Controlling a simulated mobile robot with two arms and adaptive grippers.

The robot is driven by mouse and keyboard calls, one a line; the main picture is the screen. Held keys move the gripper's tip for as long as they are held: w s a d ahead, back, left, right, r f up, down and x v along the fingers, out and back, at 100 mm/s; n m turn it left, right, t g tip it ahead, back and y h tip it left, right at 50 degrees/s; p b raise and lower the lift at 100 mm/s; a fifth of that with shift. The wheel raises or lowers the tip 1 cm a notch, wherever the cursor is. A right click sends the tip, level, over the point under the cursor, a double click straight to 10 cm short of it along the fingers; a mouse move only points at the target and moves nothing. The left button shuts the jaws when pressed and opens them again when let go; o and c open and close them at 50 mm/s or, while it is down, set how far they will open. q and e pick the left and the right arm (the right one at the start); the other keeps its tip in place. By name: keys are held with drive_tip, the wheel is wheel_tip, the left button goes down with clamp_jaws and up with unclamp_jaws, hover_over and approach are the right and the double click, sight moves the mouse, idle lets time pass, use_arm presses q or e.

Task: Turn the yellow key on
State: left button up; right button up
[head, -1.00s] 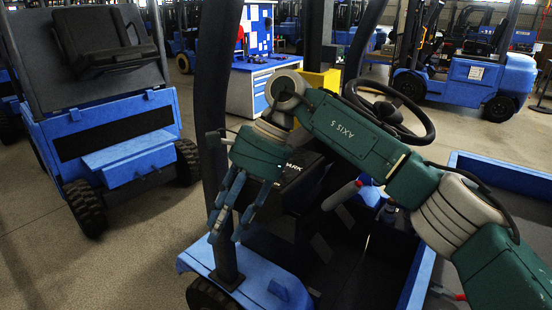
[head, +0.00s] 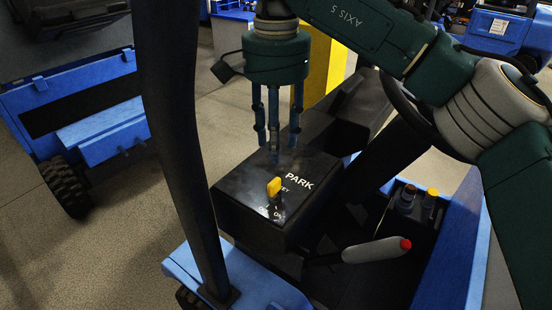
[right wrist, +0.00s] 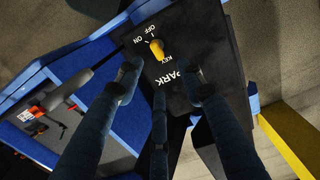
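The yellow key (head: 274,187) stands in the black panel (head: 238,192) marked PARK, KEY, OFF and ON. It also shows near the top of the right wrist view (right wrist: 156,48), beside the ON and OFF marks. I cannot tell for certain which mark it is set to. My right gripper (head: 277,148) points down over the panel, behind the key in the head view. Its three fingers are spread and empty, apart from the key. In the right wrist view the fingers (right wrist: 161,84) reach toward the panel, with the key beyond their tips. My left gripper is out of view.
A dark post (head: 178,130) rises left of the panel. The steering wheel is partly behind my right arm. A yellow column (head: 318,75) stands behind.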

sight(276, 182)
drive_tip(key=shift+w+f, duration=0.15)
drive_tip(key=shift+f, duration=0.15)
drive_tip(key=f+p, duration=0.1)
drive_tip(key=f, duration=0.1)
drive_tip(key=s+f, duration=0.1)
drive_tip(key=f, duration=0.1)
drive_tip(key=s+f+p, duration=0.1)
drive_tip(key=f, duration=0.1)
drive_tip(key=shift+f+p, duration=0.25)
drive_tip(key=shift+p, duration=0.1)
drive_tip(key=shift+w+f+p, duration=0.15)
drive_tip(key=shift+w+f, duration=0.1)
drive_tip(key=shift+f, duration=0.35)
drive_tip(key=shift+w+f+p, duration=0.15)
drive_tip(key=shift+w+f, duration=0.05)
drive_tip(key=shift+f, duration=0.35)
drive_tip(key=shift+s+f, duration=0.25)
drive_tip(key=shift+f, duration=0.1)
drive_tip(key=shift+c, duration=0.5)
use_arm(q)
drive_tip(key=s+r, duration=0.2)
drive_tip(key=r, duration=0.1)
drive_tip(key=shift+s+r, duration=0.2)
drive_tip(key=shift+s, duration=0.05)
use_arm(e)
drive_tip(key=shift+w, duration=0.1)
clamp_jaws()
